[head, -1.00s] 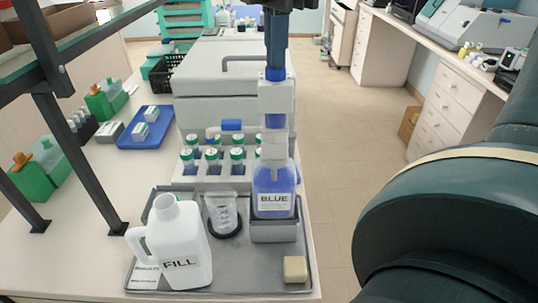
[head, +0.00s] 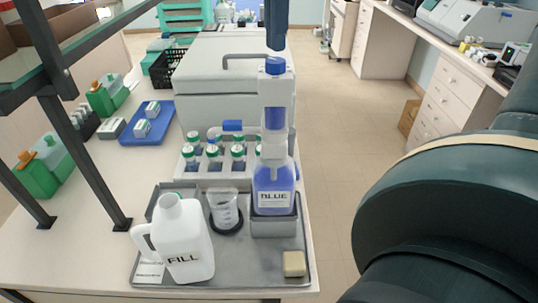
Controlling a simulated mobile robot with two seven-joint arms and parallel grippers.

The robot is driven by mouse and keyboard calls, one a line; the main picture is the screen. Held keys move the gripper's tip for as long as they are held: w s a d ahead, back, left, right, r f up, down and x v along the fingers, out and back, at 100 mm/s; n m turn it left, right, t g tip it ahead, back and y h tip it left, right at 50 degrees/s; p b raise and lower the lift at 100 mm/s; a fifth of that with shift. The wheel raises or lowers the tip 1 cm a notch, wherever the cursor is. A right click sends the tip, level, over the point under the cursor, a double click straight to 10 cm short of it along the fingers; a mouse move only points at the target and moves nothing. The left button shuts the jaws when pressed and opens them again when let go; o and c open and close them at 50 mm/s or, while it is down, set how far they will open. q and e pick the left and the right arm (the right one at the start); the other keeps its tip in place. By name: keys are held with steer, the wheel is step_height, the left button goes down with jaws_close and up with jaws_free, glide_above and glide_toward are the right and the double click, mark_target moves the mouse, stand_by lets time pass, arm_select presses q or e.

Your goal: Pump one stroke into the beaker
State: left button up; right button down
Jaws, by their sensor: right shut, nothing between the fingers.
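The blue bottle (head: 274,180), labelled BLUE, stands upright in a grey holder (head: 274,227) on the tray. A white pump head (head: 276,90) with a blue cap (head: 275,66) rises from it, with blue in its window. A spout with a blue part (head: 232,126) reaches left toward above the beaker. The clear beaker (head: 224,207) stands in a dark ring left of the bottle; I see no clear blue in it. My right gripper (head: 275,48) is shut and empty, pointing down just above the cap with a small gap. My left gripper is out of view.
A white FILL jug (head: 181,235) stands left of the beaker on the grey tray (head: 230,270). A pale block (head: 294,263) lies at the tray's front right. Green-capped vials (head: 212,152) stand behind. A dark shelf frame (head: 85,160) is at left.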

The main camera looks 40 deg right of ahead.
step_height(320, 180, up, 3)
steer(key=shift+f+p, duration=0.1)
steer(key=shift+p, duration=1.05)
steer(key=shift+r, duration=1.15)
